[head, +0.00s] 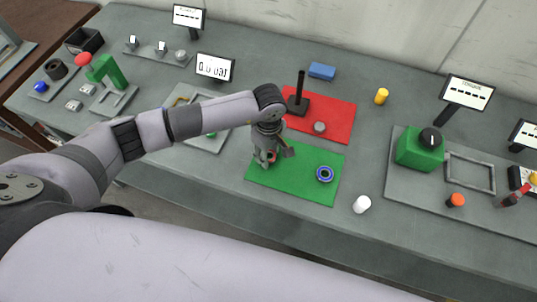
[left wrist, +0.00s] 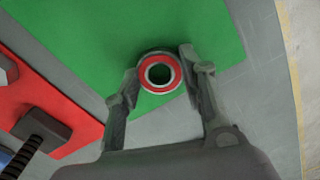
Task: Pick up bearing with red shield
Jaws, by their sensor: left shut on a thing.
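The bearing with the red shield (left wrist: 176,75) is a small ring with a red face and a dark hole. It sits between the fingertips of my left gripper (left wrist: 160,80) in the left wrist view, and both fingers touch its sides. In the head view my left gripper (head: 271,160) is over the left part of the green mat (head: 305,191), and only a bit of red shows between its fingers. The wrist view does not make clear whether the bearing is clear of the mat. My right gripper is not in view.
A bearing with a blue shield (head: 325,174) lies on the green mat's right part. A red mat (head: 336,107) behind holds a black post on a base (head: 299,103) and a grey piece (head: 320,128). A white cylinder (head: 362,204) stands right of the green mat.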

